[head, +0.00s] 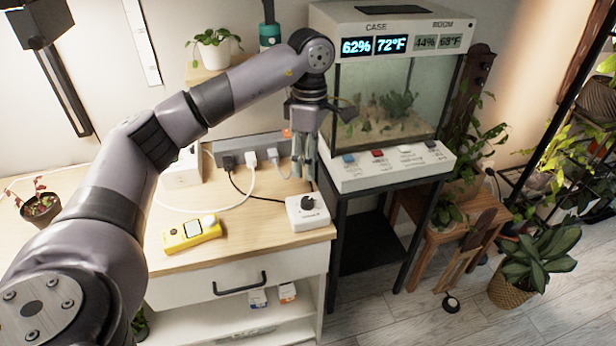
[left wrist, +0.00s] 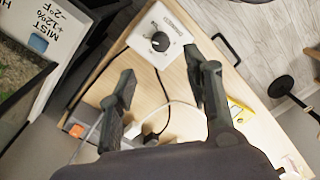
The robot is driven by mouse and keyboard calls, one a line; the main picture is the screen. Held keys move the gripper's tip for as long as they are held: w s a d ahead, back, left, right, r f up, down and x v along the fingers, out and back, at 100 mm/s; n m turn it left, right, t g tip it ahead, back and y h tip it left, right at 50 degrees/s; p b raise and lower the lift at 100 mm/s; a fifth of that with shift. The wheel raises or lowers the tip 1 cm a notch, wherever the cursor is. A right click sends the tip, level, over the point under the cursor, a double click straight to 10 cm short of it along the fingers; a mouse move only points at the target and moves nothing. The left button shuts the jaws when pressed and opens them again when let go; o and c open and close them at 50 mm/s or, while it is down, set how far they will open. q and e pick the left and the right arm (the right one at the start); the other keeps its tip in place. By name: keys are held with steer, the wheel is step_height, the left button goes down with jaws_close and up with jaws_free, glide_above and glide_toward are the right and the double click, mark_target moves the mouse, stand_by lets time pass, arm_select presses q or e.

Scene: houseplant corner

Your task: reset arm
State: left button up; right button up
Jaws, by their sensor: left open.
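My left arm reaches in from the left in the head view and bends down at the wrist. My left gripper (head: 304,165) points down over the right part of the wooden desk, just behind a white box with a black dial (head: 308,212). In the left wrist view, the two fingers of the gripper (left wrist: 160,66) are spread apart with nothing held between them. The white dial box (left wrist: 160,40) shows beyond the fingertips there, lying on the desk. I cannot tell how high the fingertips are above the desk. My right gripper does not show.
A power strip (head: 250,146) with plugs and cords lies behind the gripper. A yellow meter (head: 192,234) lies on the desk. A glass terrarium case (head: 385,95) with a row of switches stands close on the right. Bare desk lies around the meter.

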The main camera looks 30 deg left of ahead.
arm_select(q)
steer(key=shift+r, duration=0.75)
